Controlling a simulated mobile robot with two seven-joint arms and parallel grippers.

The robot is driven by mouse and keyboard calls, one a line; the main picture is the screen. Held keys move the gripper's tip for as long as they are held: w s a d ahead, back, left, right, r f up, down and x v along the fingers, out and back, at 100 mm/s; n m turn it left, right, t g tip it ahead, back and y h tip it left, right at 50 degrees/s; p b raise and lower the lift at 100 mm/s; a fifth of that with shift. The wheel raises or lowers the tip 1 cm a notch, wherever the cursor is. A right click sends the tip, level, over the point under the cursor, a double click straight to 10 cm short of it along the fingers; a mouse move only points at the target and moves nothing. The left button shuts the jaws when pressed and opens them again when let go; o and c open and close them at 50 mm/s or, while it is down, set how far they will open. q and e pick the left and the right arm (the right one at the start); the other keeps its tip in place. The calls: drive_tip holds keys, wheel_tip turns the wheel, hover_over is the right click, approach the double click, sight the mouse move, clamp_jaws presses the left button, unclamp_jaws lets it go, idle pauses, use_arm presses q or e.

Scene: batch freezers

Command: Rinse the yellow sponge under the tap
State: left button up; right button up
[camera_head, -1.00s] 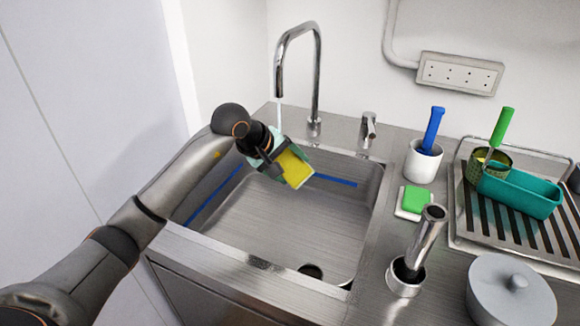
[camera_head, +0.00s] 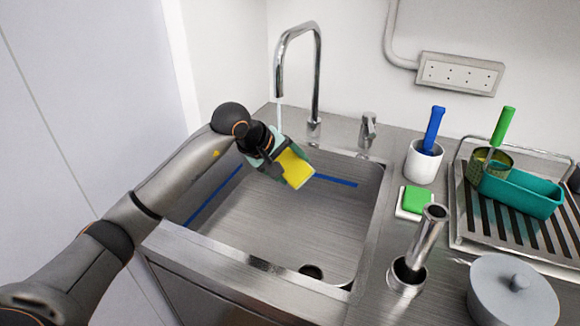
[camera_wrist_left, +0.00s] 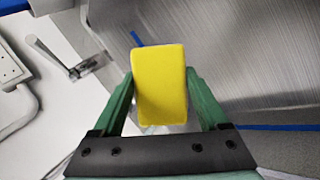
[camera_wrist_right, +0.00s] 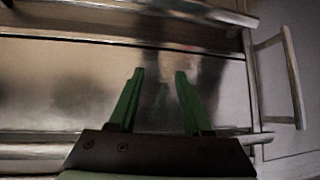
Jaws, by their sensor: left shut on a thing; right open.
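The yellow sponge (camera_head: 296,168) is in my left gripper (camera_head: 284,165), over the sink basin (camera_head: 290,225). In the left wrist view the sponge (camera_wrist_left: 158,85) sits between both green fingers of my left gripper (camera_wrist_left: 160,100), which is shut on it. The tap (camera_head: 317,80) arches behind the gripper. A thin pale stream of water (camera_head: 280,115) falls from its spout toward the wrist and gripper; where it lands is hidden behind them. My right gripper (camera_wrist_right: 155,90) shows only in its wrist view, open and empty, facing a metal surface.
A tap lever (camera_head: 368,130) stands right of the tap. A green sponge (camera_head: 416,199) lies on a white dish. A white cup (camera_head: 423,162) with a blue-handled brush, a drying rack (camera_head: 470,225), a grey lidded pot (camera_head: 510,295) and a metal cylinder (camera_head: 428,235) crowd the right counter.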

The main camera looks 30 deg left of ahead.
use_arm(q)
drive_tip(key=shift+s, duration=0.2)
drive_tip(key=shift+s+d, duration=0.55)
drive_tip(key=shift+s, duration=0.15)
drive_tip(key=s+d+b, duration=0.1)
drive_tip(key=s+d, duration=0.3)
drive_tip(key=s, duration=0.1)
drive_tip(key=shift+d, duration=0.3)
drive_tip(key=shift+s, duration=0.1)
idle(0.5)
